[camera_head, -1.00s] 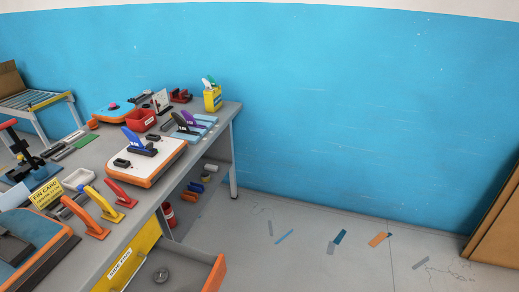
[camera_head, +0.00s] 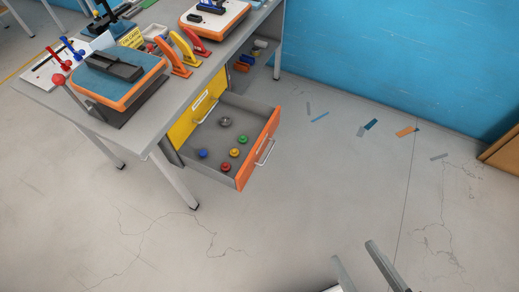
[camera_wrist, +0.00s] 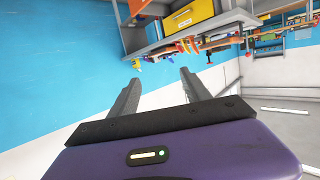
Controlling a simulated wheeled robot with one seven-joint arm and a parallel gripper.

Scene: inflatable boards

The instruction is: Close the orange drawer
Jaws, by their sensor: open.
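The orange drawer (camera_head: 258,150) is pulled out from under the workbench, its orange front facing right with a pale bar handle (camera_head: 265,152). Its grey tray holds several small coloured knobs and a grey round piece. My gripper (camera_head: 353,251) shows at the bottom edge of the head view, in front of and to the right of the drawer, well apart from it. Its two fingers are spread and empty. In the wrist view the fingers (camera_wrist: 160,78) are also apart, and the scene looks upside down. An orange piece at the top there may be the drawer front.
A yellow drawer front (camera_head: 197,110) sits under the workbench (camera_head: 150,128), beside the open drawer. A bench leg (camera_head: 176,180) stands left of it. The floor (camera_head: 310,190) between my gripper and the drawer is clear.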

